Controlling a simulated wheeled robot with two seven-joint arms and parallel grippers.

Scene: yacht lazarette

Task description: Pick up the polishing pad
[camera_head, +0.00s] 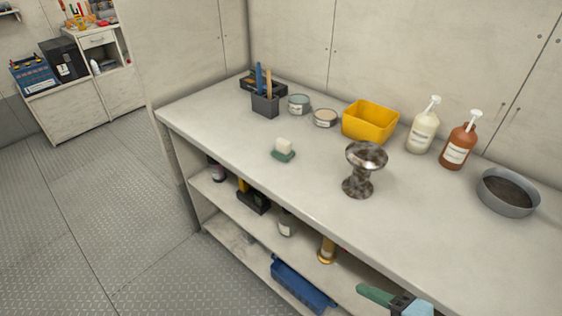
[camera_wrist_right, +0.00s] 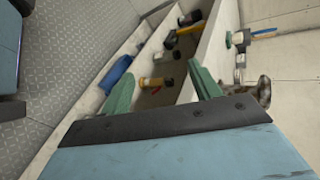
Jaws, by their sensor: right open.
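The polishing pad (camera_head: 283,151) appears to be the small block with a white top and green base on the bench top, left of the metal goblet-shaped piece. My left gripper is not in view.
The bench top (camera_head: 230,133) is clear around the pad. A mottled metal goblet-shaped piece (camera_head: 362,170) stands to its right. A pencil holder (camera_head: 265,105), tins, a yellow bin (camera_head: 370,121), two pump bottles and a grey bowl (camera_head: 508,192) stand behind. Shelves below hold a blue tray (camera_head: 300,287).

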